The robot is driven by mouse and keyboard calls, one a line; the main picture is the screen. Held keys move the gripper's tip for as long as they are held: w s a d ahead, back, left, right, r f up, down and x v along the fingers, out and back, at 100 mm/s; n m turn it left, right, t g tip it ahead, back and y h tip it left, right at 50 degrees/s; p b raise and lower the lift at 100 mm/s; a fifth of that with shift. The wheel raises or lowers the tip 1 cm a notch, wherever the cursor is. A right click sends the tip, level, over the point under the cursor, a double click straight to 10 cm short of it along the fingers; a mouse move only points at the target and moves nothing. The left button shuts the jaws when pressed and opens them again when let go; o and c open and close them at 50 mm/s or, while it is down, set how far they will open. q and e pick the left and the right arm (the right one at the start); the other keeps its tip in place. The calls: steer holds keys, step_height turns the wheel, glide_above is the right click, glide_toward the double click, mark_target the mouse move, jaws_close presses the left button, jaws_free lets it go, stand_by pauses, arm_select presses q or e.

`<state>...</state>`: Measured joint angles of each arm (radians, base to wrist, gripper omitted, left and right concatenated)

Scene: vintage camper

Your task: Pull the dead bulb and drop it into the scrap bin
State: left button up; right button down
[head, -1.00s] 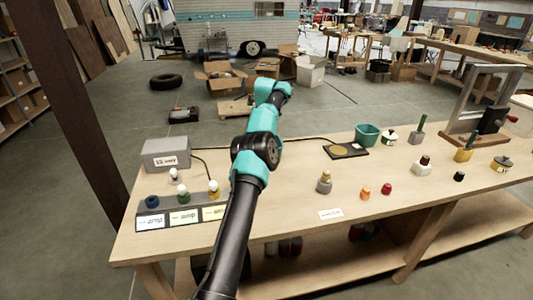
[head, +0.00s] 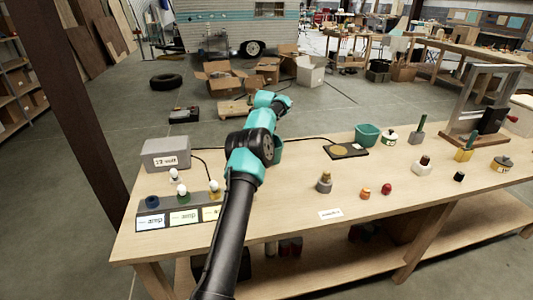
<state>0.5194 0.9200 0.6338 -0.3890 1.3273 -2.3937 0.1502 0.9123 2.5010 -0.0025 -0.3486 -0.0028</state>
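Two white-topped bulbs stand on the panel of labelled cards (head: 183,218) at the table's left end: one over a green socket (head: 183,197) and one over a yellow socket (head: 214,193). A third white bulb (head: 173,174) shows just behind them. A blue ring socket (head: 152,202) has no bulb in it. I cannot tell which bulb is dead. A green open bin (head: 367,134) stands at the table's back; no label on it is readable. My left gripper (head: 285,104) is beyond the table's back edge, far from the bulbs; its fingers are too small to read. My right gripper is not visible.
A grey 12 volt box (head: 166,153) with a cable stands behind the bulbs. A dark pad (head: 346,151) lies near the bin. A metal frame (head: 485,105) rises at right.

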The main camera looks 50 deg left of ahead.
arm_select(q)
steer(key=shift+f, duration=0.4)
steer(key=o, duration=1)
steer(key=shift+r, duration=0.15)
